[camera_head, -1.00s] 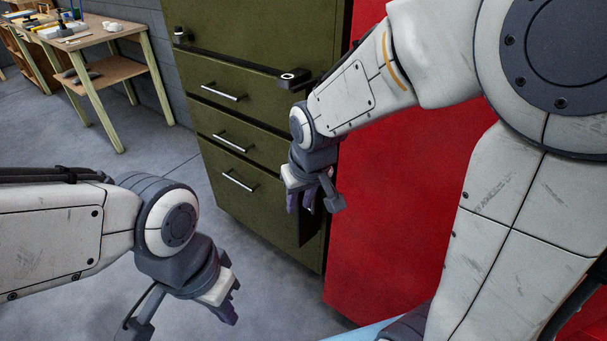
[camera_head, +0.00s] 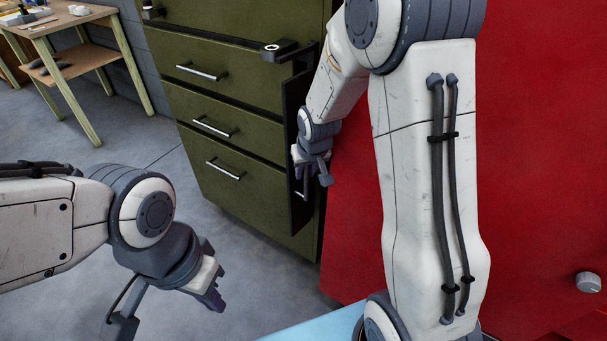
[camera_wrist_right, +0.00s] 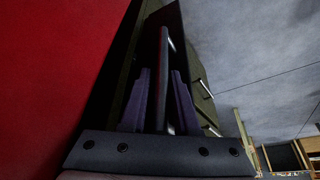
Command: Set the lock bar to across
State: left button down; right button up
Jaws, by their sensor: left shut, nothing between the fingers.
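The lock bar (camera_head: 291,115) is a tall, thin dark strip at the right front edge of the olive drawer cabinet (camera_head: 255,100). It stands out from the drawer fronts and has a small silver handle low down. My right gripper (camera_head: 300,172) is at the bar's lower half. In the right wrist view the bar (camera_wrist_right: 163,75) runs between the two purple fingers (camera_wrist_right: 160,105), which stand apart with narrow gaps beside it. My left gripper (camera_head: 214,293) is shut and empty, low in front of the cabinet and away from it.
A dark lock fitting (camera_head: 279,50) sticks out at the cabinet's top right. Three drawers have silver handles (camera_head: 203,72). A red surface (camera_head: 530,140) with a grey knob (camera_head: 588,282) stands to the right. A wooden table (camera_head: 85,50) is at the far left. Grey floor lies between.

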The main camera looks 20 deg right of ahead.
jog(key=shift+w+f, duration=0.15)
jog(key=shift+f, duration=0.25)
grip_shut()
jog(key=shift+a, duration=0.1)
dwell(1.1)
